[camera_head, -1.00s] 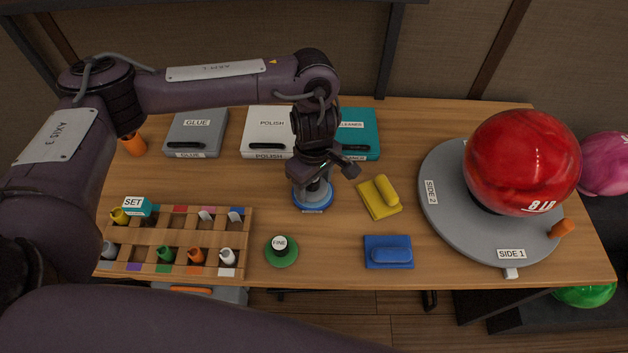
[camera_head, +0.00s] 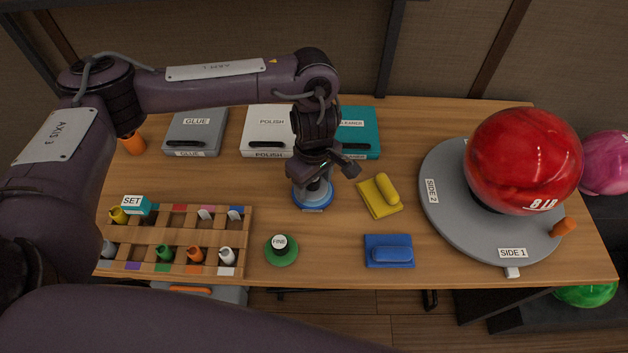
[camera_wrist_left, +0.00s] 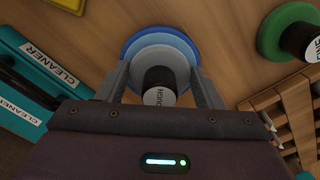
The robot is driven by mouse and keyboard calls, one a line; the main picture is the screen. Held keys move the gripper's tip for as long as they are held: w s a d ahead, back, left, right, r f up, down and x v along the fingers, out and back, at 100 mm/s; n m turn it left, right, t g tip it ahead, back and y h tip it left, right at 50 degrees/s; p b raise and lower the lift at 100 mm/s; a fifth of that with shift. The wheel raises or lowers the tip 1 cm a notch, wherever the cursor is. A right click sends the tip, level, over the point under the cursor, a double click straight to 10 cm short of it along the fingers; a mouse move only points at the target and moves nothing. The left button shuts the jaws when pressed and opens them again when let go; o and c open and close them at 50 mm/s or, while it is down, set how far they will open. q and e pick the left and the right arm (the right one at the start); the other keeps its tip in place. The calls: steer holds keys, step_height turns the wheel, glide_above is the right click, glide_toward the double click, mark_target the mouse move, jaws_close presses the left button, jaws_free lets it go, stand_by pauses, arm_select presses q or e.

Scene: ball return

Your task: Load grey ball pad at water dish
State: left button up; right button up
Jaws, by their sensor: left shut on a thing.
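The water dish (camera_head: 329,203) is a small round blue dish in the middle of the table, with a small label on its front. The grey ball pad (camera_wrist_left: 137,61) sits in or just over the dish; I cannot tell whether it touches the bottom. Its dark knob is labelled ROUGH in the left wrist view. My left gripper (camera_wrist_left: 160,90) points down over the dish and is shut on the knob, one finger on each side. In the head view the left gripper (camera_head: 313,183) hides much of the pad. My right gripper is not in view.
A green FINE pad (camera_head: 281,257), a yellow block (camera_head: 380,197) and a blue block (camera_head: 389,252) lie nearby. A wooden rack (camera_head: 180,230) of bottles stands left. GLUE, POLISH and cleaner boxes line the back. A red ball (camera_head: 520,160) rests on a grey turntable (camera_head: 450,225) at right.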

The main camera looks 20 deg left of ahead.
arm_select(q)
steer(key=shift+f, duration=0.1)
stand_by(0.3)
steer(key=shift+r+p, duration=0.8)
steer(key=shift+r, duration=0.15)
step_height(320, 180, up, 5)
steer(key=p, duration=0.4)
steer(key=shift+r, duration=0.2)
steer(key=shift+f, duration=0.1)
